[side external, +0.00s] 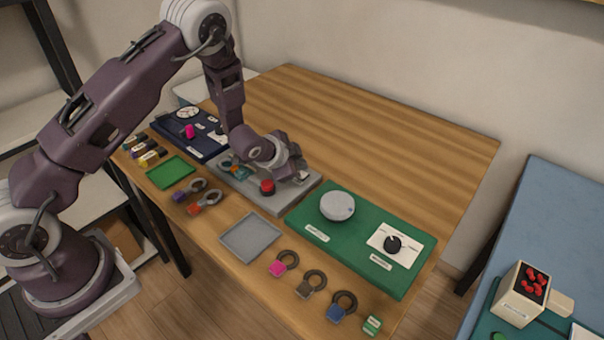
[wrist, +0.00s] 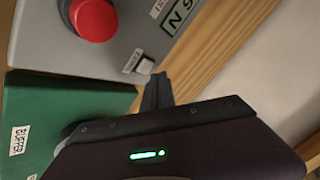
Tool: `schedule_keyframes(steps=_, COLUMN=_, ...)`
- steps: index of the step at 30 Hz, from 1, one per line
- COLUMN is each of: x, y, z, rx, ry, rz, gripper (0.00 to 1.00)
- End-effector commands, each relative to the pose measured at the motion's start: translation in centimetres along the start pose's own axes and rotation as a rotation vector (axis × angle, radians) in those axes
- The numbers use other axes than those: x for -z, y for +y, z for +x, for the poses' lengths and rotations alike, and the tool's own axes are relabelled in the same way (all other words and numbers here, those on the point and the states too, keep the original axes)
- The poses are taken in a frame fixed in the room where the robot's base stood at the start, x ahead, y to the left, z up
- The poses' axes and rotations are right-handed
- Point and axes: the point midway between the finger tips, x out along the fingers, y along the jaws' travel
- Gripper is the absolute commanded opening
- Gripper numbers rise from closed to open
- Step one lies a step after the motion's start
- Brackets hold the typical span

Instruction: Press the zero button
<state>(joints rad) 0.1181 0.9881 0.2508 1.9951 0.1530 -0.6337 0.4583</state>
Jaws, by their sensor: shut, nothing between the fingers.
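A grey panel (side external: 240,187) lies on the wooden table and carries a red round button (side external: 267,187), which also shows at the top left of the wrist view (wrist: 95,18). Beside it in the wrist view is a small white button (wrist: 145,66) with a small label (wrist: 132,61) whose text is too small to read surely; it may be the zero button. My gripper (side external: 301,177) is low over the right end of the panel. In the wrist view its shut, empty fingers (wrist: 157,77) reach the white button's edge. I cannot tell whether they touch or press it.
A display with dark characters (wrist: 178,14) is on the grey panel. A green board (side external: 350,240) with a white round dial (side external: 337,206) and a black knob (side external: 393,244) lies close to my gripper. A dark blue board (side external: 190,145) is at the left. The table's back is clear.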

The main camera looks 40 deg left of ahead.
Motion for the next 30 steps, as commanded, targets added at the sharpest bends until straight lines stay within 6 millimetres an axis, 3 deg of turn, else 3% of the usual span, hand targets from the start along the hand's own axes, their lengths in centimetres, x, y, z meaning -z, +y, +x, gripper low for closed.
schedule_keyframes(steps=30, x=-0.44, y=0.43, z=0.60, rx=0.000, ry=0.000, rz=0.000, gripper=0.00)
